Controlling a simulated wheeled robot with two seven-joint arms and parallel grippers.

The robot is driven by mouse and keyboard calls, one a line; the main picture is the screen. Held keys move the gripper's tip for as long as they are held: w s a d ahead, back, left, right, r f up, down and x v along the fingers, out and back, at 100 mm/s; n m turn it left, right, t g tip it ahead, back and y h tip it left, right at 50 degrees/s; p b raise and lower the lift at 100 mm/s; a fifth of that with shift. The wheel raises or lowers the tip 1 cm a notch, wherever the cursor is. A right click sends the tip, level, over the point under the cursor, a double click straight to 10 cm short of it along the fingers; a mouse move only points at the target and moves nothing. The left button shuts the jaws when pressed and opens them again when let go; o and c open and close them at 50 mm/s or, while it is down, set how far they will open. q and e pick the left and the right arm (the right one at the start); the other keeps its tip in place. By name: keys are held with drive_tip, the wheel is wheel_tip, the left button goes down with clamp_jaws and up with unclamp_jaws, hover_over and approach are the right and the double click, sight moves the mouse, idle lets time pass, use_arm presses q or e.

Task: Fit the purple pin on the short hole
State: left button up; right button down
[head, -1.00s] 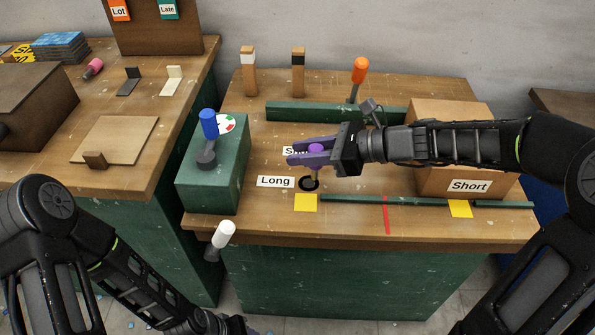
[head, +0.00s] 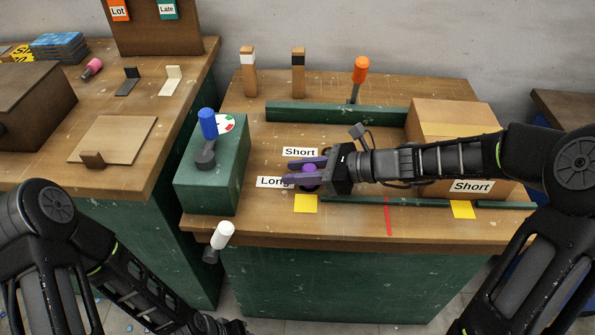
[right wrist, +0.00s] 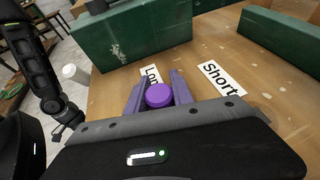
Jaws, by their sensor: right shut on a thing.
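The purple pin (head: 310,170) has its round head between the fingers of my right gripper (head: 288,173), which is shut on it. The gripper is over the bench beside the "Short" label (head: 300,152) and the partly covered "Long" label (head: 270,182). In the right wrist view the purple head (right wrist: 159,95) sits between the two purple fingers. The pin's lower part and the holes are mostly hidden by the gripper; I cannot tell whether the pin is in a hole. My left arm reaches the bottom edge, with its fingers out of sight.
A green box (head: 212,165) with a blue-knobbed lever and dial stands left of the gripper. A cardboard box (head: 458,125) stands under my right arm. A green rail (head: 335,112) and an orange-handled tool (head: 360,70) are behind. Yellow squares and a red strip mark the front.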

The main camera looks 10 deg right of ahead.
drive_tip(key=shift+f, duration=0.15)
drive_tip(key=c, duration=1.1)
unclamp_jaws()
drive_tip(key=v, duration=0.7)
drive_tip(key=shift+d+p, duration=0.4)
